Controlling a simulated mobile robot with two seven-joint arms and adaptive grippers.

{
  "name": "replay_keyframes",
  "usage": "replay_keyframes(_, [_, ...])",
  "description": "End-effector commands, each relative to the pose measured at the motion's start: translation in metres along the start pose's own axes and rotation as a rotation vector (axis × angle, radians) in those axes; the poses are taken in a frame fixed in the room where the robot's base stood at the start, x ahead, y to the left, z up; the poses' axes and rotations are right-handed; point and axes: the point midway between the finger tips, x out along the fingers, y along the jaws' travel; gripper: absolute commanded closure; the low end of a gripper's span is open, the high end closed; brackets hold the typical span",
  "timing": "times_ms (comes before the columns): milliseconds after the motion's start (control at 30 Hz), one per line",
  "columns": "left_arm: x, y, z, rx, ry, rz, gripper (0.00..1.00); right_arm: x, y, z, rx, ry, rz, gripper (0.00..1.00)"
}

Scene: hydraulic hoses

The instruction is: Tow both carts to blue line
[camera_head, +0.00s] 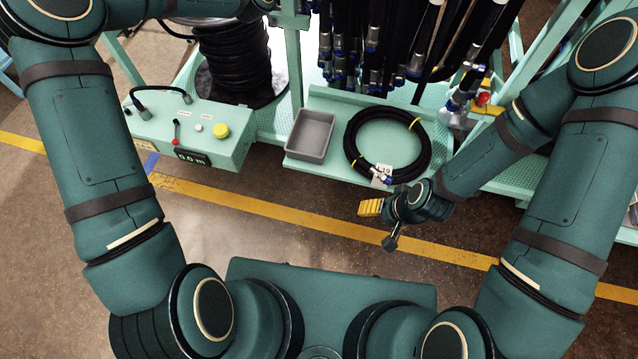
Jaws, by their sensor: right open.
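Mint-green framed units stand side by side across the top. The left one has a control box (190,135) in front of a black hose coil (237,60). The right one is a rack of hanging black hoses (375,45) above a shelf (330,172). I cannot tell which of these are the carts; no wheels show clearly. My right gripper (374,226) is open and empty, over the floor in front of the shelf. My left arm reaches to the top edge; its gripper fingers are not seen.
A grey tray (311,135) and a coiled black hose (351,150) with a white tag lie on the shelf. A yellow line (270,208) crosses the floor. Bare floor (60,240) shows at the left and between the shelf and my base.

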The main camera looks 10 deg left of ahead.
Motion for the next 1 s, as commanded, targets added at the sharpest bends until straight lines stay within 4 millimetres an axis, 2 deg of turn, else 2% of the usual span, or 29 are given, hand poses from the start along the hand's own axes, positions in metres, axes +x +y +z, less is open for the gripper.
replay_keyframes(1000, [0.0,0.002,-0.031,0.003,0.021,0.006,1.0,0.0,0.0,0.0,0.0,0.0,0.0,0.33])
